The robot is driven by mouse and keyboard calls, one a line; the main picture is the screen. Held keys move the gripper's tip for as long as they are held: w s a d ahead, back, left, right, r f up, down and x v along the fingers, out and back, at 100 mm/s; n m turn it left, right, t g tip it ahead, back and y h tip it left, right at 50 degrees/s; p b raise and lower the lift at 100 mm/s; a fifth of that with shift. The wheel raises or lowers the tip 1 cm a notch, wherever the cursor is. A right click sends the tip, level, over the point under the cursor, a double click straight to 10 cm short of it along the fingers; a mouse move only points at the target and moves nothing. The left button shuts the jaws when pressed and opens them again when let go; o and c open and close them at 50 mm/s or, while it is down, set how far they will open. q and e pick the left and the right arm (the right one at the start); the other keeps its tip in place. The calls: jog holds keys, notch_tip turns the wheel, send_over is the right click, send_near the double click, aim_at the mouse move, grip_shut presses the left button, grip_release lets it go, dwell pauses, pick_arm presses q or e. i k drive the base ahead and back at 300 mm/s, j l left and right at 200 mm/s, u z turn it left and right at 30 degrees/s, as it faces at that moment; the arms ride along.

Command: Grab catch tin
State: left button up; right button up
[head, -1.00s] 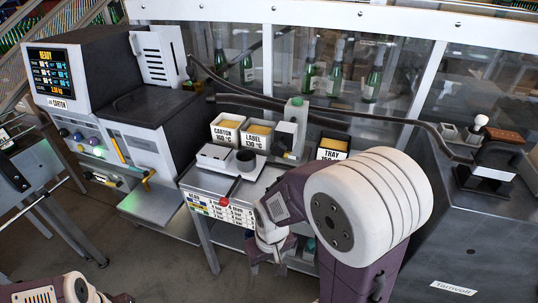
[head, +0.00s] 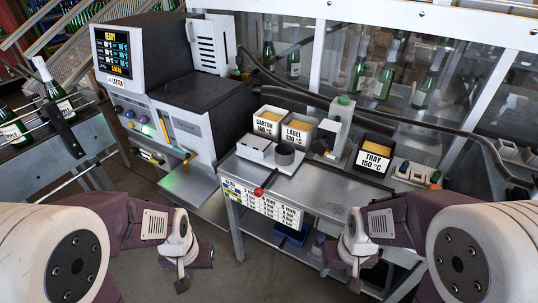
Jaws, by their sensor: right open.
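A dark grey round tin (head: 285,153), which looks like the catch tin, stands upright on a small white scale (head: 256,149) on the metal bench. My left gripper (head: 190,272) hangs over the floor at lower left, in front of the glue machine; it looks open and empty. My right gripper (head: 347,272) hangs low at the bench's front right, open with nothing between its fingers. Both grippers are apart from the tin, nearer to me and lower in the picture.
Bins marked CARTON (head: 269,121), LABEL (head: 299,130) and TRAY (head: 374,158) stand behind the tin. A white dispenser post (head: 339,118) rises beside them. A red knob (head: 258,192) sits on the bench's front edge. The glue machine (head: 185,110) stands left.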

aim_at(284, 153)
jog(key=i+j+z, duration=0.25)
jog(key=z, duration=0.15)
jog(key=i+j+z, duration=0.15)
jog(key=j+z, duration=0.2)
jog(key=i+j+z, duration=0.15)
jog(key=j+z, duration=0.65)
jog(key=i+j, duration=0.05)
